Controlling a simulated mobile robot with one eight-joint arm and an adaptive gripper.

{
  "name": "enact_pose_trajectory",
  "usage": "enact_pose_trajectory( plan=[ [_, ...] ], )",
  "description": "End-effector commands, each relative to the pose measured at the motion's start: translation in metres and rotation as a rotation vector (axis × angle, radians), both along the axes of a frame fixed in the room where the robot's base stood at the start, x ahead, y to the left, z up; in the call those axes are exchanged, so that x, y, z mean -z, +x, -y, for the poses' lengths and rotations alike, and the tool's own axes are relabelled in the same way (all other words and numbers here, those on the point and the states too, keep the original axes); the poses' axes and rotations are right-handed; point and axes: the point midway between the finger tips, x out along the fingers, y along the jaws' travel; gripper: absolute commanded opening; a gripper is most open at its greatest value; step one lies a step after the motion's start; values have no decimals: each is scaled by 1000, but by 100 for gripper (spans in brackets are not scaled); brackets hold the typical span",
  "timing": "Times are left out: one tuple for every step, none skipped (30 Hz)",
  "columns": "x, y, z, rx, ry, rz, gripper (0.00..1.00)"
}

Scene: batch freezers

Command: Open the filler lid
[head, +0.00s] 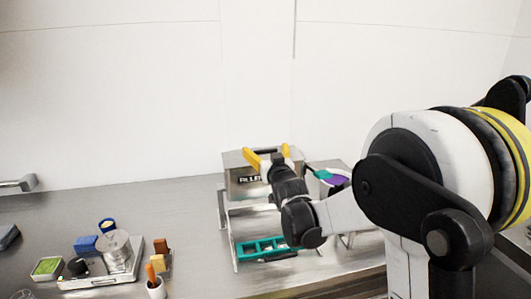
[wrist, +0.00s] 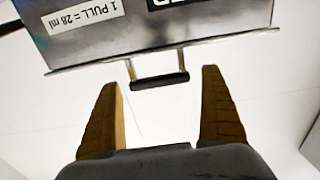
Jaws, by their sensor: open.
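The filler is a grey metal box (head: 236,181) with a dark label, on a stand at the back of the counter. In the wrist view its front (wrist: 95,40) appears upside down, with a "1 PULL = 28 ml" sticker. The thin lid edge (wrist: 220,40) runs across the box and looks closed. A bar handle with a black grip (wrist: 160,82) sticks out from the lid. My gripper (head: 267,151) is at the top of the filler; its yellow fingers are open. In the wrist view my gripper (wrist: 160,90) has one finger on each side of the handle, both apart from it.
A purple and teal item (head: 331,177) is right of the filler, partly behind my arm. A scale (head: 103,276) with a metal container (head: 115,250) stands at the left. A white cup (head: 156,288) is near the front.

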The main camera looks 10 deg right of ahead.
Motion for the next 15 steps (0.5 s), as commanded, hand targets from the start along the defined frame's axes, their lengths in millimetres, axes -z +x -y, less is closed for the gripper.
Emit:
enact_pose_trajectory(
  plan=[
    [0, 2, 0, 0, 0, 0, 94],
    [0, 3, 0, 0, 0, 0, 94],
    [0, 3, 0, 0, 0, 0, 94],
    [0, 3, 0, 0, 0, 0, 94],
    [0, 3, 0, 0, 0, 0, 94],
    [0, 3, 0, 0, 0, 0, 94],
    [0, 3, 0, 0, 0, 0, 94],
    [0, 3, 0, 0, 0, 0, 94],
    [0, 3, 0, 0, 0, 0, 94],
    [0, 3, 0, 0, 0, 0, 85],
    [0, 3, 0, 0, 0, 0, 76],
    [0, 3, 0, 0, 0, 0, 63],
    [0, 3, 0, 0, 0, 0, 54],
    [0, 3, 0, 0, 0, 0, 45],
    [0, 3, 0, 0, 0, 0, 33]
  ],
)
